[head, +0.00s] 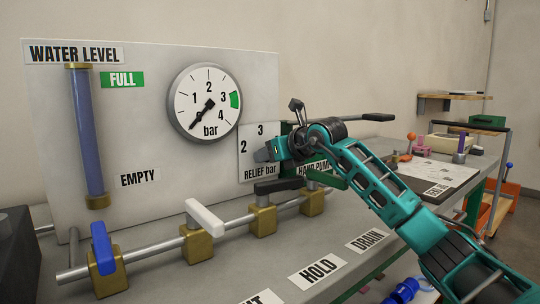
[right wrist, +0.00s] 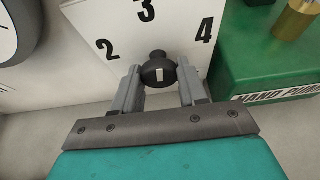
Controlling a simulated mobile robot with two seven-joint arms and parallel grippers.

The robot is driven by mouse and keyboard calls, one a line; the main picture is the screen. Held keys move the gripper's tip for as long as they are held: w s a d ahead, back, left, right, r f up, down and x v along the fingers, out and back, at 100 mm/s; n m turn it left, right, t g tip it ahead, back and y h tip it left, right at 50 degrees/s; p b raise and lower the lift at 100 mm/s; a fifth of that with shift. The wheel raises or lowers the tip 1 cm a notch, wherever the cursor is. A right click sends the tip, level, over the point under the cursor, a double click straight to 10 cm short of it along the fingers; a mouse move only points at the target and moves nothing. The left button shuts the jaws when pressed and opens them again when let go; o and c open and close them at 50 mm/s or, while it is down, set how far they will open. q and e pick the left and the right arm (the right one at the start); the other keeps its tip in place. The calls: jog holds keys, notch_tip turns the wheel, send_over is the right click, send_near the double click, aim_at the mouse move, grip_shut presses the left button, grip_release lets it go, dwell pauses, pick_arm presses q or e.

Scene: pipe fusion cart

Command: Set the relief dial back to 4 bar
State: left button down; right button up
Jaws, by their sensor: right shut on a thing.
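The relief dial (right wrist: 158,68) is a small dark knob with a white mark on the face towards the camera. It sits on a white plate (right wrist: 90,25) printed 2, 3 and 4; the same plate shows in the head view (head: 245,163), labelled "RELIEF bar". My right gripper (right wrist: 159,84) is shut on the knob, one grey finger on each side. In the head view my right gripper (head: 264,153) reaches the plate from the right and hides the knob and the 4. I cannot tell which number the knob points to. My left gripper is not in view.
A round pressure gauge (head: 208,102) on the panel has its needle at the lower left, below 1. A green hand pump box (right wrist: 262,60) stands close right of the plate. Valves with white (head: 205,217), blue and black handles sit along the pipe below.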

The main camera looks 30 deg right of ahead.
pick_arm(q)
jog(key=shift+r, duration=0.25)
pick_arm(e)
jog(key=shift+c, duration=0.3)
pick_arm(q)
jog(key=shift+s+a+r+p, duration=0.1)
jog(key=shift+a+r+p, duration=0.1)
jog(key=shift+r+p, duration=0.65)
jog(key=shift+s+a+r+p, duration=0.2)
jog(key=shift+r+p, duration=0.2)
jog(key=shift+p, duration=0.9)
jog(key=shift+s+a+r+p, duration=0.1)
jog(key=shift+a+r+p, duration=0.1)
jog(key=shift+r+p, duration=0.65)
pick_arm(e)
jog(key=shift+d+m+t+y, duration=0.1)
jog(key=shift+m+t+y, duration=0.05)
jog(key=shift+m+y, duration=1.4)
jog(key=shift+m+t+y, duration=0.15)
jog(key=shift+m+y, duration=0.8)
jog(key=shift+m, duration=1.1)
pick_arm(q)
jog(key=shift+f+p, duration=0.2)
jog(key=shift+p, duration=0.1)
pick_arm(e)
jog(key=shift+f, duration=0.1)
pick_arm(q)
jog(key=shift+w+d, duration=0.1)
